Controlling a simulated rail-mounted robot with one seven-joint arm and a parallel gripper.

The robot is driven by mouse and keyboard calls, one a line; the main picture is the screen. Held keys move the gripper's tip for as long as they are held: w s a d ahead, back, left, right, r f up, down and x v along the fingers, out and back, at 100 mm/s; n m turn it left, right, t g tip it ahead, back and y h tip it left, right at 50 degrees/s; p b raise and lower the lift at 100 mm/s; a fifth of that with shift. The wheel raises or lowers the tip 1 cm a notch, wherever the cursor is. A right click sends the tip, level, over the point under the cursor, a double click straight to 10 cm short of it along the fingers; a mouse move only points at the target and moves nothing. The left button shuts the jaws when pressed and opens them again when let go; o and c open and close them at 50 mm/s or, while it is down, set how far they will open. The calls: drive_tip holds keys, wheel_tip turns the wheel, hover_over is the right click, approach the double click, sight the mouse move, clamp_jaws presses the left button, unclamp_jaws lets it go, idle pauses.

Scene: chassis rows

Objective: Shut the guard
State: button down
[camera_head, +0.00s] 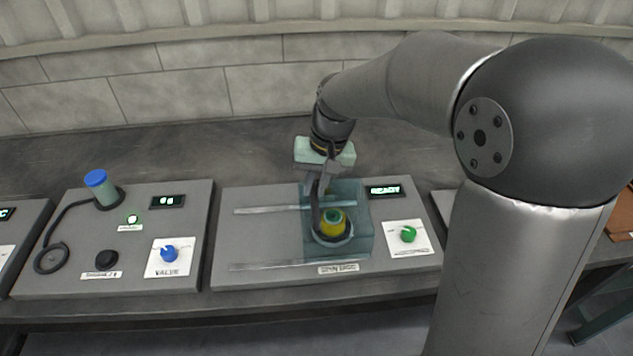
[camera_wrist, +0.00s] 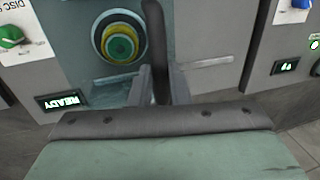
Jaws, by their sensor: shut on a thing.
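The guard (camera_head: 360,235) is a see-through teal box on the middle chassis. It stands at the right part of two pale rails, around a yellow and green round disc part (camera_head: 333,222). The wrist view shows the disc part (camera_wrist: 121,42) behind the teal guard (camera_wrist: 80,75). A dark upright bar, the guard's handle (camera_wrist: 156,35), runs up between my fingers. In the wrist view my gripper (camera_wrist: 160,80) is shut on the bar.
The rails (camera_head: 255,211) run left over bare panel. A lit "READY" display (camera_head: 384,190) and green knob (camera_head: 408,234) sit right of the guard. The left chassis carries a blue-capped cylinder (camera_head: 101,188), a hose and a blue valve knob (camera_head: 169,253). A wall stands behind the bench.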

sight(333, 203)
drive_tip(key=shift+d, duration=0.2)
drive_tip(key=c, duration=1.4)
unclamp_jaws()
drive_tip(key=shift+d, duration=0.15)
drive_tip(key=shift+o, duration=0.2)
drive_tip(key=d+r, duration=0.3)
drive_tip(key=r, duration=1.4)
drive_tip(key=shift+w, duration=0.15)
drive_tip(key=shift+d+r, duration=0.1)
drive_tip(key=s+d+f+h, duration=0.1)
drive_tip(key=s+d+f, duration=0.3)
drive_tip(key=s+f, duration=0.5)
drive_tip(key=s+d+f+h, duration=0.1)
drive_tip(key=s+d+f, duration=0.4)
drive_tip(key=s+f, duration=0.4)
drive_tip(key=shift+s+d+m+t, duration=0.2)
drive_tip(key=shift+s+m+t, duration=0.1)
drive_tip(key=shift+s, duration=0.8)
